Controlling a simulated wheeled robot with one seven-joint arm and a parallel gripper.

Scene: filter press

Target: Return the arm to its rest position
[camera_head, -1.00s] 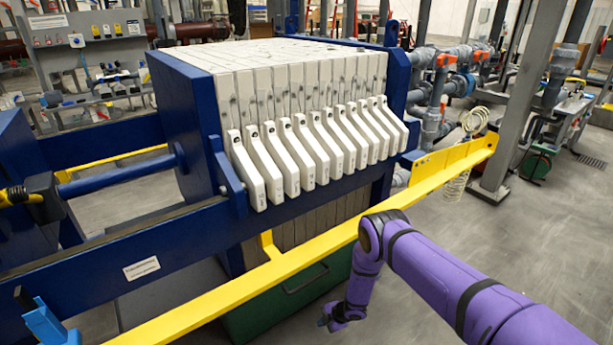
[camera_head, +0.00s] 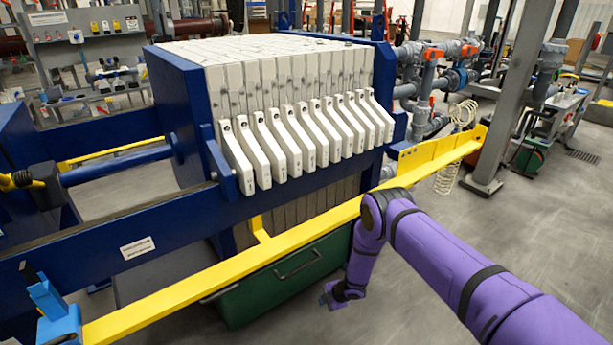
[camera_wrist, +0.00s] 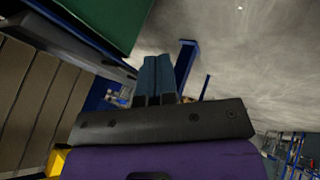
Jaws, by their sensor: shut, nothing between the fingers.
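My arm (camera_head: 455,260), in a purple cover, comes in from the lower right in the head view and bends down at the elbow. My gripper (camera_head: 330,298) hangs low beside the green bin, small in that view. In the wrist view my gripper (camera_wrist: 157,62) shows two blue fingers side by side, shut with nothing held. The filter press (camera_head: 185,115) has a blue frame and a row of white plates (camera_head: 300,85) with handles pointing outward.
A yellow rail (camera_head: 300,248) runs along the press front, close to my elbow. The green bin (camera_head: 290,282) stands under the press and shows at the top of the wrist view (camera_wrist: 105,18). Grey floor (camera_head: 530,240) to the right is clear. A steel post (camera_head: 500,130) stands behind.

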